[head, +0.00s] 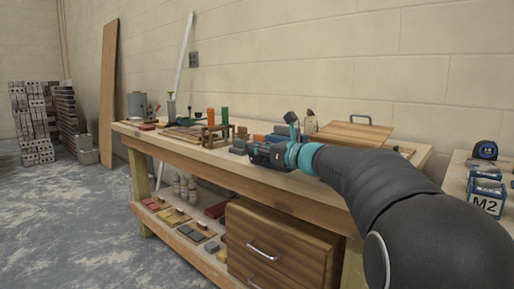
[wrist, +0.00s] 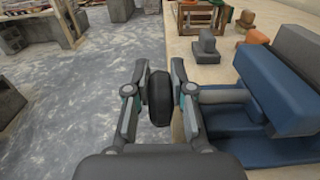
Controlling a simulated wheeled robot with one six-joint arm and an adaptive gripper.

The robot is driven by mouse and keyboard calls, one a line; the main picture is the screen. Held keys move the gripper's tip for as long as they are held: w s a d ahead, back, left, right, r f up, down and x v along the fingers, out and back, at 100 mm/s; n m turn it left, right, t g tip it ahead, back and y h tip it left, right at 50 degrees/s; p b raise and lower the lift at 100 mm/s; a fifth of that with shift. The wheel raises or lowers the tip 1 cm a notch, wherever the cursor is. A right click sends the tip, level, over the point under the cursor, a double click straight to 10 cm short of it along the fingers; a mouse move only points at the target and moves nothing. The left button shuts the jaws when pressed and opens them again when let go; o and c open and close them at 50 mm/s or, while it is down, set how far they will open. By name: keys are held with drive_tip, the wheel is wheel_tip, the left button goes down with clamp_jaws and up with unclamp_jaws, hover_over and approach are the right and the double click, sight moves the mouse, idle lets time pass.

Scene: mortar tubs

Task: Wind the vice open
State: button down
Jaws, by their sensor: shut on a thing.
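The blue vice (wrist: 275,85) is at the right of the wrist view, on the bench. A grey screw (wrist: 225,97) runs from it towards the left. At the outer end of the screw is a dark round handwheel (wrist: 158,98), seen nearly edge-on past the bench edge. My gripper (wrist: 160,80) has one finger on each side of the handwheel and is shut on it. In the head view my gripper (head: 262,155) is at the front edge of the bench, and my arm and gripper hide most of the vice.
The wooden bench (head: 185,149) holds a wooden crate (head: 216,136), small blocks and a wooden board (head: 352,134). A drawer unit (head: 280,245) stands on the shelf below. Blue M2 boxes (head: 487,192) are at the right. Open floor (head: 70,220) lies to the left.

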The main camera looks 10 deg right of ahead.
drive_tip(key=shift+r+p, duration=0.15)
drive_tip(key=shift+p, duration=0.15)
drive_tip(key=g+p, duration=0.1)
drive_tip(key=p, duration=0.2)
drive_tip(key=shift+w+a+r+h, duration=0.1)
drive_tip(key=shift+w+r+h, duration=0.1)
drive_tip(key=shift+h, duration=0.2)
drive_tip(key=shift+w+a+f+g+h+p, duration=0.1)
drive_tip(key=shift+g+h+p, duration=0.25)
drive_tip(key=shift+g+p, duration=0.15)
drive_tip(key=shift+w+a+f+g+h+p, duration=0.1)
drive_tip(key=shift+g+h+p, duration=0.25)
drive_tip(key=shift+g+p, duration=0.15)
drive_tip(key=g+h, duration=0.2)
drive_tip(key=g, duration=0.1)
drive_tip(key=f+g+h, duration=0.1)
drive_tip(key=g, duration=0.1)
drive_tip(key=shift+w+a+h, duration=0.25)
drive_tip(key=shift+w+h, duration=0.15)
drive_tip(key=shift+w+f+g+h, duration=0.1)
drive_tip(key=shift+f+g+h, duration=0.1)
drive_tip(key=shift+g+h, duration=0.5)
drive_tip(key=shift+f+g+h, duration=0.15)
drive_tip(key=shift+g+h, duration=0.25)
drive_tip(key=shift+g, duration=0.5)
drive_tip(key=shift+d+f+g+h, duration=0.1)
drive_tip(key=shift+g+h, duration=0.4)
drive_tip(key=shift+g, duration=0.2)
